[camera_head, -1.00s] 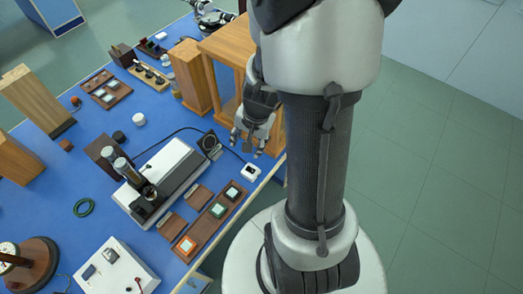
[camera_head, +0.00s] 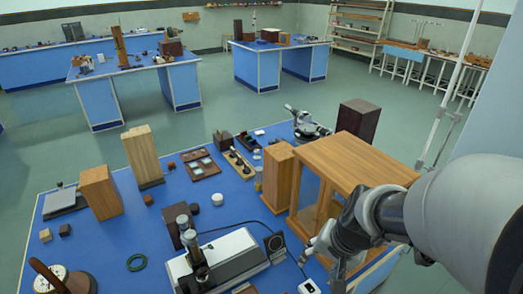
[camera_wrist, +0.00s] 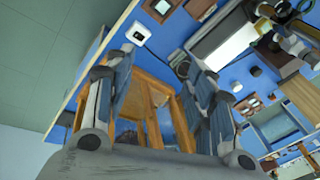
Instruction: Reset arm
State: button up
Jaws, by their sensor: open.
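My gripper (camera_head: 325,262) shows at the lower right of the head view, in front of the wooden cabinet with glass sides (camera_head: 345,160) on the blue bench. In the wrist view its two fingers (camera_wrist: 160,95) are spread apart with nothing between them. The cabinet's wooden frame (camera_wrist: 150,92) shows behind the open fingers. My arm reaches in from the right edge of the head view. Part of the gripper is cut off or hidden by its own links in the head view.
The white spectrometer (camera_head: 225,262) stands left of my gripper, and a small white box (camera_head: 309,287) lies near the bench's front. Wooden blocks (camera_head: 142,155) and a microscope (camera_head: 306,124) stand farther back. Other benches (camera_head: 275,62) are across the room, with open green floor between.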

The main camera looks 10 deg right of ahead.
jog(key=s+a+r+n+b, duration=0.3)
jog(key=s+n, duration=0.1)
jog(key=s, duration=0.1)
jog(key=s+a+r+n+t+b, duration=0.1)
jog(key=s+a+r+n+b, duration=0.1)
jog(key=s+a+n, duration=0.2)
jog(key=shift+s+a+r+h+b, duration=0.15)
jog(key=shift+s+r+h+b, duration=0.25)
jog(key=shift+s, duration=0.45)
